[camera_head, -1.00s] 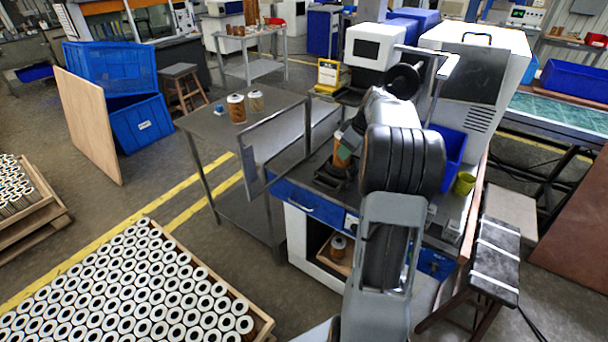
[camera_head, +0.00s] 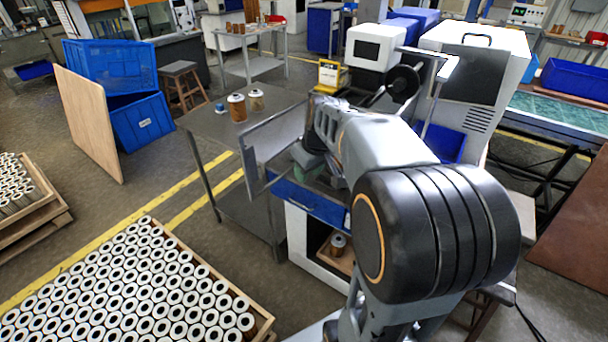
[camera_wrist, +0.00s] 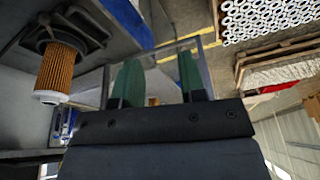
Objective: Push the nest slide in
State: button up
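In the wrist view, an orange pleated filter cartridge (camera_wrist: 57,70) with a white end ring sits in the dark nest (camera_wrist: 88,22) of the slide, at the upper left. My gripper (camera_wrist: 159,58) has two green fingers spread apart, with nothing held between them. It is beside the cartridge and apart from it. In the head view my gripper (camera_head: 312,166) is at the front of the bench, above the blue drawer front (camera_head: 308,199). My arm hides the nest and cartridge there. I cannot tell how far out the slide is.
A framed clear guard panel (camera_head: 255,176) stands open left of my gripper. A pallet of cartridges (camera_head: 270,318) is at the lower left. A blue bin (camera_head: 440,143) is behind my arm.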

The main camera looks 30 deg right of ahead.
jog(key=shift+s+a, duration=0.8)
jog(key=shift+a, duration=0.2)
jog(key=shift+s, duration=0.1)
